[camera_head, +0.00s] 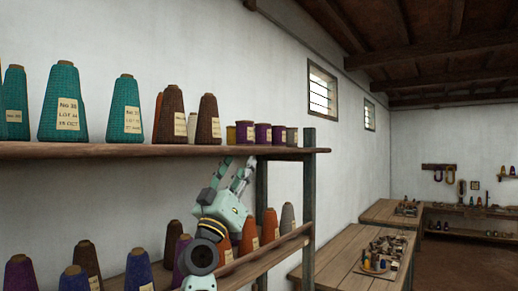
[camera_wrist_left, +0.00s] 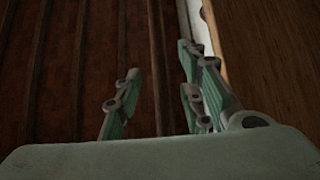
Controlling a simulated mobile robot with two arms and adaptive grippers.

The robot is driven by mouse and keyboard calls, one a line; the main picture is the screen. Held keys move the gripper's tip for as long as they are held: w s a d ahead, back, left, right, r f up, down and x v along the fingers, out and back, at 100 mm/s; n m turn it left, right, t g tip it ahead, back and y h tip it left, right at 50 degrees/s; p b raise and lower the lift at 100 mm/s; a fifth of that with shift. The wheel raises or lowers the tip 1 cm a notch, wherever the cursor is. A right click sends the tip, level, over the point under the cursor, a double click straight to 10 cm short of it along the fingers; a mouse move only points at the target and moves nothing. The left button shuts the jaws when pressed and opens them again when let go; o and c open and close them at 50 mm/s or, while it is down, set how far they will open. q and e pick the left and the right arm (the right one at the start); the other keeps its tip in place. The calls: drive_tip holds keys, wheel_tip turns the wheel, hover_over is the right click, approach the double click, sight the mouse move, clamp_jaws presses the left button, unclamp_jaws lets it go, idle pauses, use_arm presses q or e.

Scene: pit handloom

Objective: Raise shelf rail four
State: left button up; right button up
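The upper wooden shelf (camera_head: 130,150) runs along the left wall with its long front edge towards me. A lower shelf (camera_head: 262,254) sits beneath it, with a raised wooden rail (camera_head: 290,238) along its front. I cannot tell which piece is rail four. My left gripper (camera_head: 235,168) points up just below the upper shelf's front edge, its two fingers apart and empty. In the left wrist view the open fingers (camera_wrist_left: 157,65) stand beside a wooden surface (camera_wrist_left: 265,50) at the right, with nothing between them. Contact with the wood cannot be told. My right gripper is out of view.
Teal cones (camera_head: 62,103), brown cones (camera_head: 172,113) and small spools (camera_head: 263,134) stand on the upper shelf. More cones (camera_head: 270,226) fill the lower one, close around my left wrist. A dark upright post (camera_head: 308,185) ends the shelving. Tables (camera_head: 345,268) stand to the right.

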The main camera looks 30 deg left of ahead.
sight(250, 151)
use_arm(q)
drive_tip(key=p+x, duration=0.3)
drive_tip(key=x, duration=0.3)
drive_tip(key=shift+r, duration=0.15)
drive_tip(key=shift+w+r, duration=0.15)
drive_tip(key=shift+w, duration=0.2)
drive_tip(key=shift+s, duration=0.1)
drive_tip(key=shift+c, duration=0.2)
clamp_jaws()
